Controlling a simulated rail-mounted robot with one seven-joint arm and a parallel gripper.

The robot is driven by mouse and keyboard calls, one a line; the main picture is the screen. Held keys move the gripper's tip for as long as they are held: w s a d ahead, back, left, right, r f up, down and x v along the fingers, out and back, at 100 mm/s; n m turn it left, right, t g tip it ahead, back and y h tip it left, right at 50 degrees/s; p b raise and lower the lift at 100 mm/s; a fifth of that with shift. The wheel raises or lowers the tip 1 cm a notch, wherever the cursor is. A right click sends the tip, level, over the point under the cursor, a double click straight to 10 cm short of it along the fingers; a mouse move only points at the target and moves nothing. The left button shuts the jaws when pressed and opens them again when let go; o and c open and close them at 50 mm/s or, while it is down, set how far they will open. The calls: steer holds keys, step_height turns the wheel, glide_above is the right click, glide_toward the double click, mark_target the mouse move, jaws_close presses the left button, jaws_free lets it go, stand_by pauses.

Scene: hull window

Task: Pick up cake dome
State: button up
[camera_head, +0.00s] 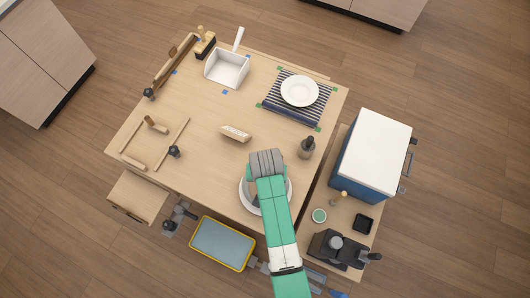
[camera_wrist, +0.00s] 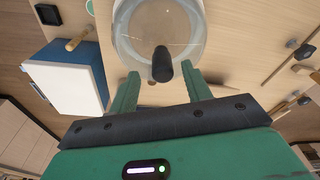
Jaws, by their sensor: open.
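The cake dome (camera_wrist: 140,24) is a clear, round cover with a dark upright knob (camera_wrist: 162,64) on top, seen in the wrist view. In the head view only its pale round edge (camera_head: 244,199) shows at the table's near side; my arm hides the rest. My gripper (camera_wrist: 160,74) is open, with its two green fingers to either side of the knob in the picture. There is a visible gap between each finger and the knob. In the head view my fingertips are hidden under the wrist.
A dark bottle (camera_head: 307,148) stands close right of my wrist. A blue-and-white box (camera_head: 371,150) is further right.

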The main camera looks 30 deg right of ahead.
steer(key=f, duration=0.4)
steer(key=shift+w+f, duration=0.1)
steer(key=shift+w, duration=0.3)
steer(key=shift+c, duration=0.4)
jaws_close()
